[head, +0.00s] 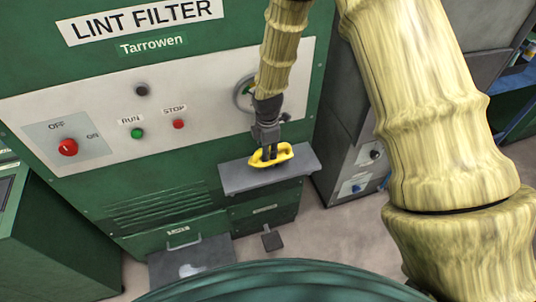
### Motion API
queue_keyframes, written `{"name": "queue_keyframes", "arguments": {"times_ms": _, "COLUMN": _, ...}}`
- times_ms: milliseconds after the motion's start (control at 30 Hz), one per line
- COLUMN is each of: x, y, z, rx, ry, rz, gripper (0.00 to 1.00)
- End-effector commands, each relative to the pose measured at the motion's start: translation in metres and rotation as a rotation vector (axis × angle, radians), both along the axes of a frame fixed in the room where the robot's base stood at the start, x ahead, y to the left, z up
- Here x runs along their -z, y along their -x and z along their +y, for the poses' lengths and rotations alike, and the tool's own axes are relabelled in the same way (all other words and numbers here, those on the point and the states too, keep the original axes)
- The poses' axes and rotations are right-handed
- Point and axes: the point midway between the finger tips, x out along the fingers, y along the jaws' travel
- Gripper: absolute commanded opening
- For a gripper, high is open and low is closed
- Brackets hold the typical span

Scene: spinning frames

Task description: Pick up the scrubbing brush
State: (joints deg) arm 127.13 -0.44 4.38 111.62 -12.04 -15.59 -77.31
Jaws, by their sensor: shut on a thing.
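The scrubbing brush (282,157) shows as a yellow, loop-like piece at the grey shelf (238,179) on the front of the green machine. My gripper (269,152) points down from above and is shut on the yellow brush. The fingers cover part of it, and its underside is hidden. I cannot tell whether the brush touches the shelf or hangs just above it.
The machine's panel behind carries a red OFF/ON knob (68,147), a green button (137,134), a red button (178,124) and a round dial (243,93) partly behind my arm. A grey cabinet (350,150) stands right of the machine. Floor (325,230) shows below.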

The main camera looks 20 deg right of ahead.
Motion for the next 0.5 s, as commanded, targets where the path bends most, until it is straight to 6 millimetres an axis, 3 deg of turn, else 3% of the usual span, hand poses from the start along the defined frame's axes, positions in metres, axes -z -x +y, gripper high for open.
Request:
{"name": "queue_keyframes", "arguments": {"times_ms": 200, "x": -0.019, "y": 0.000, "z": 0.000, "rx": -0.001, "ry": -0.001, "rz": -0.002, "gripper": 0.00}}
{"name": "queue_keyframes", "arguments": {"times_ms": 500, "x": -0.024, "y": 0.060, "z": 0.002, "rx": -0.001, "ry": 0.001, "rz": 0.001, "gripper": 0.00}}
